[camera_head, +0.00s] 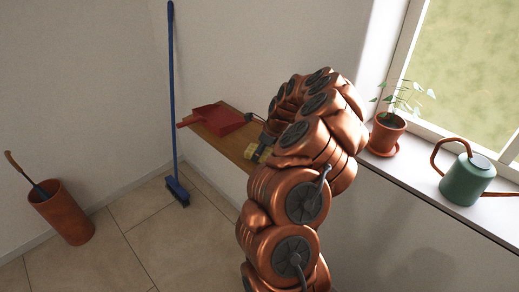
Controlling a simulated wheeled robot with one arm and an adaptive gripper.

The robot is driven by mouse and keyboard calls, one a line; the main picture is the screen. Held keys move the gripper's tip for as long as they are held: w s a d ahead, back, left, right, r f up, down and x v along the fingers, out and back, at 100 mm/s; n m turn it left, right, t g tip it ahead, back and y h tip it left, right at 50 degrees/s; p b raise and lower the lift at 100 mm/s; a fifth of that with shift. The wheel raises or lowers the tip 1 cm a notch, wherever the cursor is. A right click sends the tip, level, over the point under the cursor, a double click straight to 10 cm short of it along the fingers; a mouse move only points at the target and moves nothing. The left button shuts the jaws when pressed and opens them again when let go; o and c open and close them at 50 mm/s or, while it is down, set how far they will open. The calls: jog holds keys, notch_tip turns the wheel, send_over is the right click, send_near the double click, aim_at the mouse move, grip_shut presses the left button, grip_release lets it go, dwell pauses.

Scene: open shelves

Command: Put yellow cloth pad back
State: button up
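A small yellow cloth pad (263,153) shows at the front edge of the wooden shelf (232,144), right of the red dustpan. My gripper (262,145) is a small dark shape at the end of my copper arm, right at the pad. My arm hides most of the gripper. I cannot tell whether its fingers are closed on the pad, or whether the pad rests on the shelf or is held just above it.
A red dustpan (217,120) lies on the shelf's left part. A blue broom (174,110) leans in the corner. A terracotta bin (66,214) with a handled tool stands on the floor. A potted plant (386,136) and a green watering can (467,180) stand on the windowsill.

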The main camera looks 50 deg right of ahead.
jog(key=shift+f, duration=0.1)
jog(key=shift+f, duration=0.1)
jog(key=o, duration=1)
